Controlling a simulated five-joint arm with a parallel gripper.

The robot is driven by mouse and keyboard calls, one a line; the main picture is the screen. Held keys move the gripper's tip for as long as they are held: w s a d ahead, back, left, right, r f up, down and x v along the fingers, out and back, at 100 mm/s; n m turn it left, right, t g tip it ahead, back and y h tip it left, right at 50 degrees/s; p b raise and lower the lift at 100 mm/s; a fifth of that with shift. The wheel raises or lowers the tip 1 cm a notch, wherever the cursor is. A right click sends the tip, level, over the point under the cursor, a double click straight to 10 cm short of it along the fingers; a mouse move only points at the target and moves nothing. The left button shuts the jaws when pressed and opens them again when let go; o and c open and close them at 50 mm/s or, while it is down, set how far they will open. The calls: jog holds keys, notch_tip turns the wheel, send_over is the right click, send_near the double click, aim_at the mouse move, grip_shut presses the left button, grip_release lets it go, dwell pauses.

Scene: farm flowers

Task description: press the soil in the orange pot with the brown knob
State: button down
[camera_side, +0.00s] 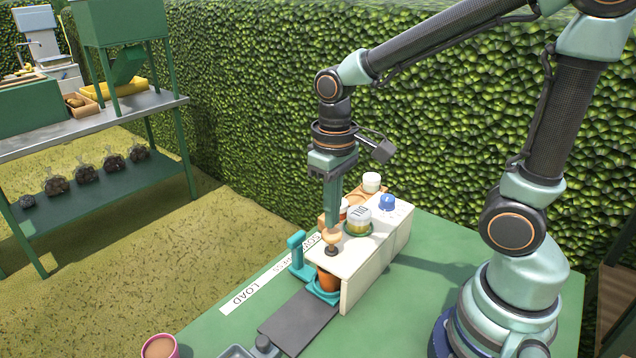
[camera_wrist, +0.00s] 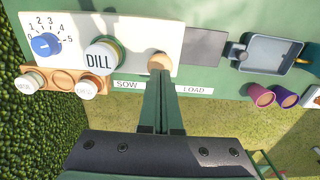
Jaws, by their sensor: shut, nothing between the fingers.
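The brown knob (camera_side: 332,238) is pale tan and round on a dark stem, on top of the white station (camera_side: 357,257). It also shows in the wrist view (camera_wrist: 160,62). The orange pot (camera_side: 328,281) stands in a teal holder (camera_side: 322,295) under the white station's front end, directly below the knob. Its upper part and its soil are hidden. My gripper (camera_side: 333,223) is shut and empty, pointing down just above the knob. Its fingertips (camera_wrist: 160,77) overlap the knob's edge in the wrist view. I cannot tell whether they touch it.
A jar marked DILL (camera_wrist: 101,57) and a blue dial (camera_wrist: 45,44) sit on the station. A wooden rack (camera_wrist: 62,80) of jars runs alongside. A teal lever (camera_side: 297,250) stands by the pot. A dark strip (camera_side: 299,322) and grey tray (camera_wrist: 270,53) lie beyond. Green tabletop is clear at the right.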

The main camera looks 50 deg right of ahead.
dwell(0.5)
notch_tip(320, 180, up, 6)
dwell(0.6)
jog(key=shift+s+d+r+t, duration=0.15)
jog(key=shift+d+r+t, duration=0.3)
jog(key=shift+t, duration=0.5)
jog(key=shift+s+d+r+t, duration=0.25)
jog(key=shift+d+t, duration=0.3)
jog(key=shift+t, duration=0.35)
jog(key=shift+s+d+r+t, duration=0.1)
jog(key=shift+d+r+t, duration=0.35)
jog(key=shift+t, duration=0.5)
